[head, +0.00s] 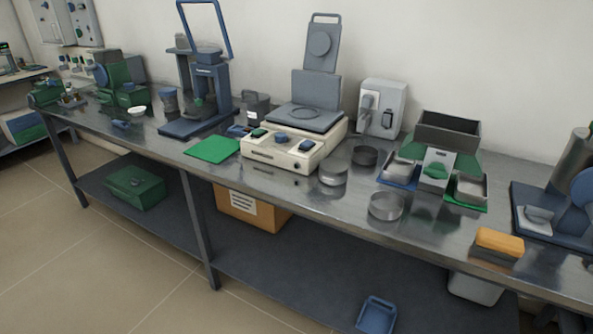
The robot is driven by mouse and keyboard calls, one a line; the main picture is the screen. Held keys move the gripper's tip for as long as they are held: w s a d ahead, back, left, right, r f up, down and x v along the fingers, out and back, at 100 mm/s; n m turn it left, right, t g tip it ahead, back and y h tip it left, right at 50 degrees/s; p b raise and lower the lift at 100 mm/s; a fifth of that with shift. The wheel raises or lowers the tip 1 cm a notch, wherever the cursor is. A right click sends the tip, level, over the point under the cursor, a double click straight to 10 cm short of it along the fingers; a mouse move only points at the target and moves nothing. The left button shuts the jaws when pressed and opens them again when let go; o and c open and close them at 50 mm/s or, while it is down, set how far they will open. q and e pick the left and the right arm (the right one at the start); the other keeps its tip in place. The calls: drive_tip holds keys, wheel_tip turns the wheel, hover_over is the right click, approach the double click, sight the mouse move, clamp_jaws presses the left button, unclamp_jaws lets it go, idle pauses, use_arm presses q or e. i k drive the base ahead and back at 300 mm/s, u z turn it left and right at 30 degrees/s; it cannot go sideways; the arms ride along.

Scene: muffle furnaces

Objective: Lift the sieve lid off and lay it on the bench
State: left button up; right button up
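A round metal sieve (333,177) stands on the steel bench (345,205), right of the cream-coloured balance-like device. Its top looks flat and closed, which looks like the sieve lid (333,167) sitting on it. The lid's edge is too small to make out clearly. A second round metal sieve or pan (386,207) stands nearer the front edge, and a darker round one (364,156) stands behind. Neither of my grippers is in view.
The cream device (290,147) with a raised dark cover stands to the left. Grey trays (470,188) and a dark bin (447,132) stand to the right. An orange block (499,243) lies near the front edge. Bare bench shows between the front sieve and this block.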

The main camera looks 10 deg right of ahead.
sight(335, 167)
drive_tip(key=u, duration=0.95)
drive_tip(key=i, duration=1.05)
drive_tip(key=z, duration=1.25)
